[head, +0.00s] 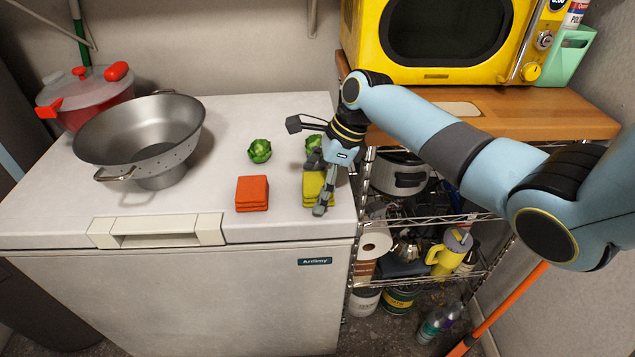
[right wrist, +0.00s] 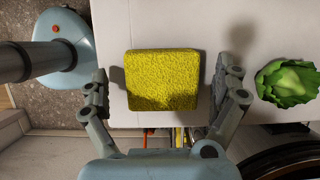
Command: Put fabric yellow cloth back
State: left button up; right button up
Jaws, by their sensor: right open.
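The yellow cloth (head: 311,186) is a folded square stack on the white top of the chest unit, near its front right corner. My right gripper (head: 318,182) is over it and partly hides it. In the right wrist view the cloth (right wrist: 163,80) lies between the two spread fingers of the right gripper (right wrist: 163,82), with a gap on each side. The right gripper is open and holds nothing. My left gripper is not in view.
A folded orange-red cloth (head: 252,193) and a green cabbage-like vegetable (head: 260,151) lie to the left. Another green vegetable (right wrist: 287,83) is close to the gripper. A metal colander (head: 140,135) and a red pot (head: 85,95) stand at left. A wire shelf (head: 465,217) stands at right.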

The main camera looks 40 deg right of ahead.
jog(key=shift+r, duration=0.1)
jog(key=v, duration=1.2)
jog(key=shift+p, duration=0.3)
jog(key=shift+s, duration=0.1)
